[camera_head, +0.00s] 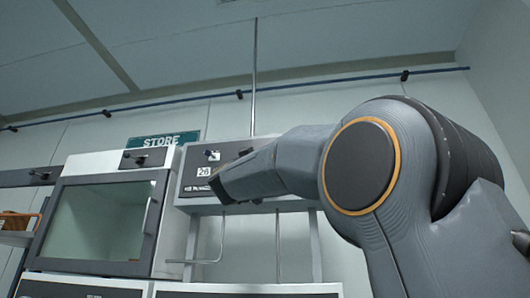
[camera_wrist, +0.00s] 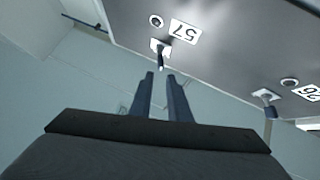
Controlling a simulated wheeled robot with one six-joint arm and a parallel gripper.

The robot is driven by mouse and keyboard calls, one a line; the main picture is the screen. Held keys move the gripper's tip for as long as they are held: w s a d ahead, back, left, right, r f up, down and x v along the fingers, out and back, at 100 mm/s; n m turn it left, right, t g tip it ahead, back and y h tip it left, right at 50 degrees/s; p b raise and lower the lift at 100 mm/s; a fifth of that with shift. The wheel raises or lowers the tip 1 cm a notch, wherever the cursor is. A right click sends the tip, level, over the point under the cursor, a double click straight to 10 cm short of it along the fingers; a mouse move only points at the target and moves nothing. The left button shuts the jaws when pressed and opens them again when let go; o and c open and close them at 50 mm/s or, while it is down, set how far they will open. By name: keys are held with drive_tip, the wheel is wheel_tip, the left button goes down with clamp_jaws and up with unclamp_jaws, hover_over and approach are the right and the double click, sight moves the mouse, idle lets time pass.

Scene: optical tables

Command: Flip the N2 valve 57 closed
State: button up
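The valve labelled 57 shows in the wrist view as a small pale plate with a dark lever (camera_wrist: 162,58) on the underside of a grey panel. Its white label (camera_wrist: 184,32) appears upside down, and a round fitting (camera_wrist: 156,20) sits beside it. My gripper (camera_wrist: 161,77) points at the lever. Its two dark fingers are apart with a narrow gap, and their tips lie just short of the lever's free end, with nothing visible between them. In the head view I cannot make out valve 57; my arm covers part of that panel.
A second valve (camera_wrist: 265,96) with label 26 (camera_wrist: 308,92) is at the right of the wrist view. The head view shows the grey panel (camera_head: 190,182), a glass-fronted cabinet (camera_head: 152,218) at left, and a STORE sign (camera_head: 172,139). Thin pipes run below the panel.

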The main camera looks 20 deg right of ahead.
drive_tip(key=shift+f, duration=0.1)
drive_tip(key=b+v, duration=0.4)
drive_tip(key=v, duration=0.3)
drive_tip(key=shift+s+a+f, duration=0.15)
drive_tip(key=shift+s+a, duration=0.05)
drive_tip(key=shift+a, duration=0.05)
idle(0.4)
